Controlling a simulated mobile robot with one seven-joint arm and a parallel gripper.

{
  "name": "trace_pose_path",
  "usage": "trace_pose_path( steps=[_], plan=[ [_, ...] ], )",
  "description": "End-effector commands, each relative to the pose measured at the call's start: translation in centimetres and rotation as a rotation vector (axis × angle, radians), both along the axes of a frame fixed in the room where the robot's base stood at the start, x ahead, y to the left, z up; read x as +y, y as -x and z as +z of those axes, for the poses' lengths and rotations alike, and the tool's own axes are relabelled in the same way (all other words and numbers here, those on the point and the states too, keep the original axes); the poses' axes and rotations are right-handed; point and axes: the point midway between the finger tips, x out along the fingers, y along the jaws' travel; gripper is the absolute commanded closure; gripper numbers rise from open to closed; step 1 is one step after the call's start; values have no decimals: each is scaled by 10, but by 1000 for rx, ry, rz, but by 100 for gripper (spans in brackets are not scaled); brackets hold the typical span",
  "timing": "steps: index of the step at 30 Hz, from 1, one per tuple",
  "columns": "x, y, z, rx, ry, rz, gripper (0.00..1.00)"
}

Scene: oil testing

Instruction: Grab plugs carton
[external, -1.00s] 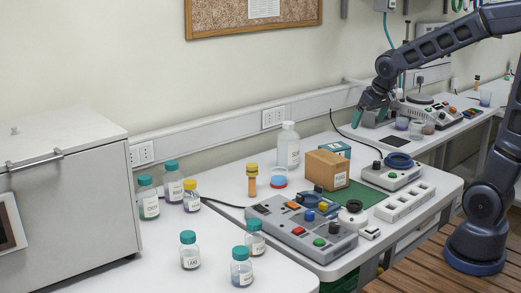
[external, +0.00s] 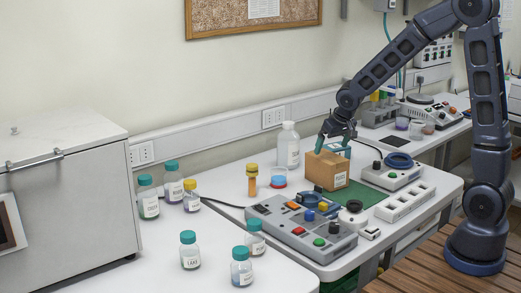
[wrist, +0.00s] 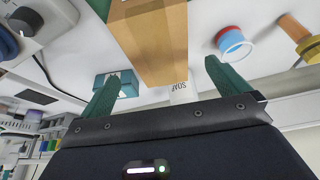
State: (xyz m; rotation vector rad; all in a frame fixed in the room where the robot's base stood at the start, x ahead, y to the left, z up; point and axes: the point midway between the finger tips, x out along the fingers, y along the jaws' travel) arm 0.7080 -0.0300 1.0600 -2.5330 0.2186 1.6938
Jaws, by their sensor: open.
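The brown carton (external: 325,172) stands upright on the middle table at the edge of a green mat, with a white label on its front; its print is too small to read. In the wrist view the carton (wrist: 150,38) lies ahead, between the lines of the two green fingers, and its far end is cut off by the frame. My gripper (external: 333,143) is open and empty at the carton's top rear. In the wrist view my gripper (wrist: 162,74) has a finger on each side, with gaps to the carton; I cannot tell whether the tips reach down past its top.
A teal box (wrist: 120,84) stands close behind the carton, near one finger. A white bottle (external: 289,146), a blue-and-red dish (external: 278,180) and a yellow-capped tube (external: 252,180) stand left. A grey control panel (external: 290,225) lies in front, a device (external: 391,176) right.

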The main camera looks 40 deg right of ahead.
Motion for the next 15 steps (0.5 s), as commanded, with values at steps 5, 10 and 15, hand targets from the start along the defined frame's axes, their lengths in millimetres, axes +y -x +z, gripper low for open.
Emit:
trace_pose_path(
  steps=[5, 10, 15],
  plan=[
    [-1, -4, -11, 1, 0, 0, 0],
    [-2, -6, -16, 0, 0, 0, 0],
    [-3, -13, -33, 3, 0, -1, 0]
  ],
)
